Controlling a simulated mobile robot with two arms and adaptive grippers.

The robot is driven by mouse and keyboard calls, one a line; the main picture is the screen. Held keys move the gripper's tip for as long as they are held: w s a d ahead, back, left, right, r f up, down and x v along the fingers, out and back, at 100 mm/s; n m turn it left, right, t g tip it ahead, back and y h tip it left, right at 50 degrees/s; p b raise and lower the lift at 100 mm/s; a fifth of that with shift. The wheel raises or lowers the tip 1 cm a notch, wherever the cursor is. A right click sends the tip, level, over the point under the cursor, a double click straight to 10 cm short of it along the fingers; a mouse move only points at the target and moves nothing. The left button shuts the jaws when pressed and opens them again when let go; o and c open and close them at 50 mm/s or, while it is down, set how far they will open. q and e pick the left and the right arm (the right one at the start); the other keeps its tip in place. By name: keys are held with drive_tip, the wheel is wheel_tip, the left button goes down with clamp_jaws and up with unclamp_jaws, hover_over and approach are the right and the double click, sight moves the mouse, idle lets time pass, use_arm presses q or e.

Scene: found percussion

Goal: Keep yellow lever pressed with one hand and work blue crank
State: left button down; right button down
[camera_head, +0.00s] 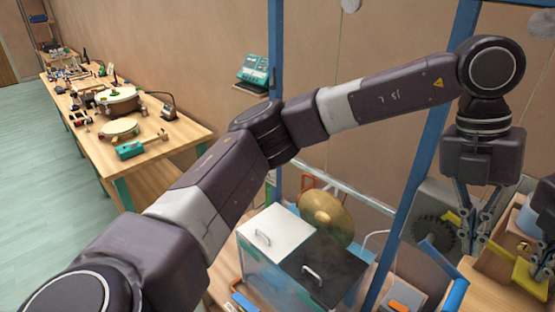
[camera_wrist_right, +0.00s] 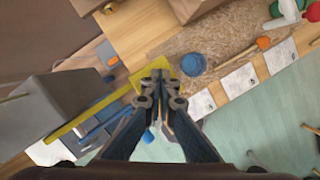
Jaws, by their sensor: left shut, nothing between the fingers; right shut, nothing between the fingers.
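The yellow lever (camera_head: 531,278) is a long bar with a flat plate at its near end, at the right of the head view. Its bar (camera_wrist_right: 82,117) also runs diagonally through the right wrist view. My right gripper (camera_head: 521,264) is shut at the plate, partly cut off by the picture edge. In the wrist view its tips (camera_wrist_right: 153,82) overlap the plate; I cannot tell if they touch it. The blue crank (camera_head: 441,258) appears as a bent blue bar right of the blue post. My left gripper (camera_head: 472,243) points down, shut and empty, right of the crank, apparently apart from it.
A blue frame post (camera_head: 422,170) stands close to my left arm. A long workbench (camera_head: 180,135) with tools is at the left. A blue round container (camera_wrist_right: 193,65) lies near the right gripper.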

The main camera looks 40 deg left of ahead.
wheel_tip(320, 180, up, 8)
drive_tip(key=p, duration=0.3)
idle(0.7)
drive_tip(key=shift+a+r, duration=0.1)
drive_tip(key=shift+r, duration=0.05)
